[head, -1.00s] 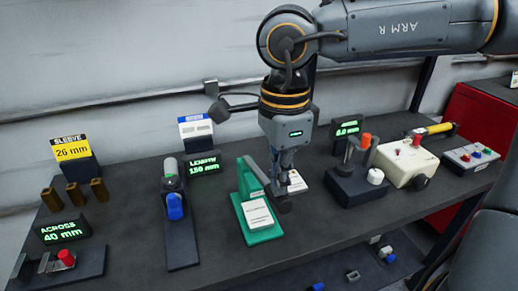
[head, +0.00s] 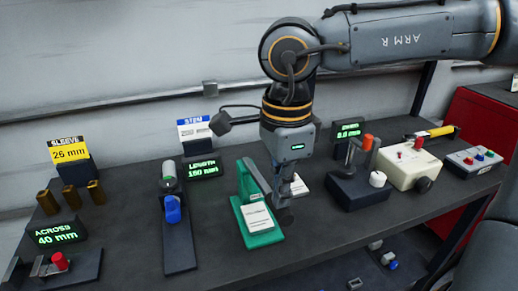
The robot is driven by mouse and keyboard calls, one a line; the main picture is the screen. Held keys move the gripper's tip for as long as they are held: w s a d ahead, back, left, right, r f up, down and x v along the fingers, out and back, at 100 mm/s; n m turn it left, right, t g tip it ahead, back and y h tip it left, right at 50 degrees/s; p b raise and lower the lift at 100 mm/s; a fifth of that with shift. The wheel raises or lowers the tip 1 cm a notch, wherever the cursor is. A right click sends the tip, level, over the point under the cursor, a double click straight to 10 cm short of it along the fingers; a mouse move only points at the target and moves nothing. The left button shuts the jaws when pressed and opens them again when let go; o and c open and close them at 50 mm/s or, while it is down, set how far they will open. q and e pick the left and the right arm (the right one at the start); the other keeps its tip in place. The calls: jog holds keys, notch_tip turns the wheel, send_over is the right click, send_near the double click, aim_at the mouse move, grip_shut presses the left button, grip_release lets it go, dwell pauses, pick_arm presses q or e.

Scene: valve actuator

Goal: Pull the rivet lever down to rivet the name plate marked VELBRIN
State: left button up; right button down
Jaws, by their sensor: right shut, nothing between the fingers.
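The green rivet press (head: 268,237) stands in the middle of the bench. A pale name plate (head: 257,218) lies on its base; its print is too small to read. The grey rivet lever (head: 257,177) slopes down to the right from the top of the green post. A dark round end shows low, just below my gripper's fingers. My right gripper (head: 283,199) is shut and empty, pointing down at the lever's outer end. It appears to touch the lever, but I cannot tell for sure. My left gripper is not in view.
A white card or plate (head: 300,184) lies behind my right gripper. The length gauge (head: 180,235) stands left of the press. Bare bench lies in front.

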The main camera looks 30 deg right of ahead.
jog(key=shift+s+f+b, duration=0.2)
jog(key=shift+f+b, duration=0.75)
jog(key=shift+f, duration=0.3)
